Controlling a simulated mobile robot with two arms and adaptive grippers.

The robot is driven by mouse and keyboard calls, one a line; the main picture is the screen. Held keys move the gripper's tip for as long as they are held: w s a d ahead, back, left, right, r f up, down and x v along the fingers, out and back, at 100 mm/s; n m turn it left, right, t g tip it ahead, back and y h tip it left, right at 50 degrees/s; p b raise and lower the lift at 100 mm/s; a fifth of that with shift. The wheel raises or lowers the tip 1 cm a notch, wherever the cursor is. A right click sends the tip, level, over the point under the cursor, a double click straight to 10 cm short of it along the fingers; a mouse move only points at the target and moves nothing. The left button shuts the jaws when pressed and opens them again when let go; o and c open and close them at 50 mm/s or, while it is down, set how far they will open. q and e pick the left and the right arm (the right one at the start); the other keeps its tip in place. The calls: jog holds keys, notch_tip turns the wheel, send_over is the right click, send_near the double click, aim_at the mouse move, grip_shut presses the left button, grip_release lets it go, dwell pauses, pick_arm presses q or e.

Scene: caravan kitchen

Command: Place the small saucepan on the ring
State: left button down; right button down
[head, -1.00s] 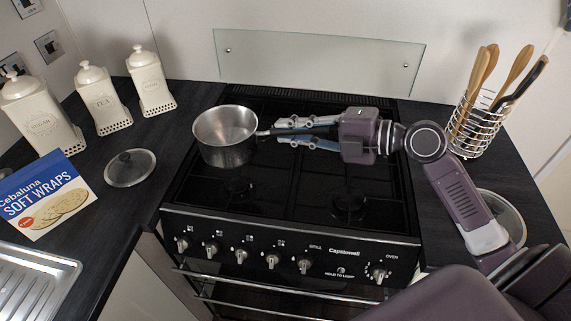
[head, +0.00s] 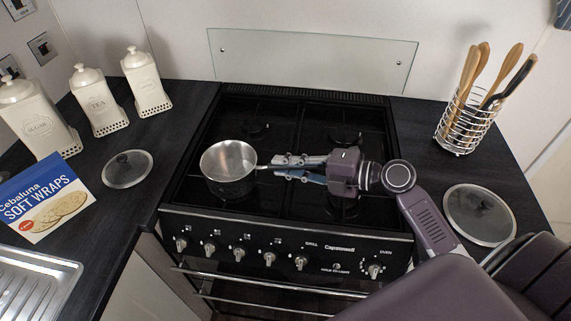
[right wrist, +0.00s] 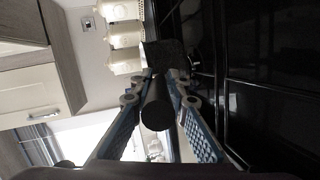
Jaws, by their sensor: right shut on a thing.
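The small saucepan (head: 229,186) is a silver steel pan, upright over the front left part of the black hob (head: 285,210). The front left ring is hidden beneath it, and I cannot tell whether the pan touches it. My right gripper (head: 279,168) is shut on the pan's dark handle, reaching in from the right. In the right wrist view the handle (right wrist: 156,104) lies between the two fingers, with the dark pan (right wrist: 166,58) beyond. The back left ring (head: 255,127) and back right ring (head: 345,134) are bare. My left gripper is not in view.
A glass lid (head: 128,169) lies on the left worktop and a larger one (head: 480,215) on the right. A wire utensil holder (head: 466,121) stands at right. Knobs line the cooker front (head: 285,245).

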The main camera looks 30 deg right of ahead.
jog(key=shift+r, duration=0.15)
jog(key=shift+b, duration=0.35)
jog(key=c, duration=1.9)
grip_release()
jog(key=shift+f, duration=0.2)
jog(key=shift+r+p, duration=0.2)
jog(key=shift+p, duration=0.25)
jog(key=shift+s+d+b, duration=1.1)
jog(key=shift+s, duration=0.15)
jog(key=shift+r+b+v, duration=0.15)
jog(key=shift+b+v, duration=0.5)
jog(key=shift+v, duration=1.55)
jog(key=shift+r+b+v, duration=0.1)
jog(key=shift+b+v, duration=0.55)
jog(key=shift+v, duration=1.6)
jog(key=shift+w, duration=0.1)
